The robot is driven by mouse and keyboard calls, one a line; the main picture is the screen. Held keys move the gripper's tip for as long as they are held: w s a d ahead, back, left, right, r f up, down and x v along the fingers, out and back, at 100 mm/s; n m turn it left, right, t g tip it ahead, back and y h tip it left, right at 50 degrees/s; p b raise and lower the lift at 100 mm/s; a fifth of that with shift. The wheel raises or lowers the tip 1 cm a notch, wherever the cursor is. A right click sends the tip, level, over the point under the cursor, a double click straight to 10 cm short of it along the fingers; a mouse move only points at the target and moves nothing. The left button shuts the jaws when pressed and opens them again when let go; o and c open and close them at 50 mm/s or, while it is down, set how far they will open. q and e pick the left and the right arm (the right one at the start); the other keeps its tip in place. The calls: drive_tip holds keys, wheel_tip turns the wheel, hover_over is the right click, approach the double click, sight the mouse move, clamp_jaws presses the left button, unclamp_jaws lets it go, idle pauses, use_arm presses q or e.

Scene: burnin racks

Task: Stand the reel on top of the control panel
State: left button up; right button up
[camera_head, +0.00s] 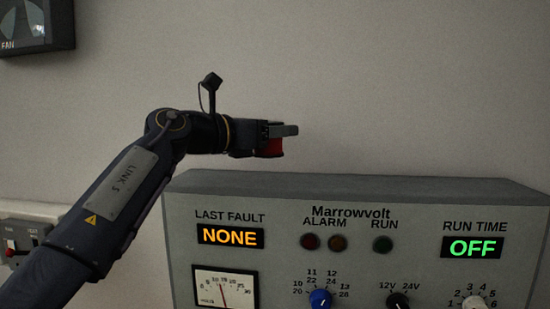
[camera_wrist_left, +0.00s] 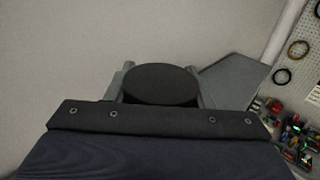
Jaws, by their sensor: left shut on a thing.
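The control panel (camera_head: 335,240) is a grey box labelled Marrowvolt, with a bare flat top (camera_head: 350,186). My left gripper (camera_head: 284,131) is shut on the reel, above the panel's top in the head view. The reel (camera_head: 272,148) shows there as a small red part under the fingers, mostly hidden by them. In the left wrist view the reel (camera_wrist_left: 160,84) shows a round black face between the fingers. A visible gap separates the reel from the panel top in the head view. A grey corner of the panel (camera_wrist_left: 235,82) shows right of the fingers. My right gripper is out of view.
A dark gauge box marked FAN (camera_head: 37,25) hangs at the upper left. A switch box (camera_head: 22,240) is at the lower left. In the left wrist view, a pegboard (camera_wrist_left: 302,55) and small coloured items (camera_wrist_left: 295,135) are at the right. The panel top looks clear.

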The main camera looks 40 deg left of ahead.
sight(274, 154)
use_arm(q)
drive_tip(key=shift+w+a+f, duration=0.35)
drive_tip(key=shift+w+f, duration=0.05)
drive_tip(key=shift+f, duration=0.2)
drive_tip(key=f, duration=0.3)
drive_tip(key=shift+w+a, duration=0.15)
drive_tip(key=shift+w, duration=0.05)
drive_tip(key=shift+a+f, duration=0.1)
drive_tip(key=shift+f, duration=0.25)
drive_tip(key=shift+f, duration=0.15)
drive_tip(key=o, duration=1.2)
drive_tip(key=shift+c, duration=0.2)
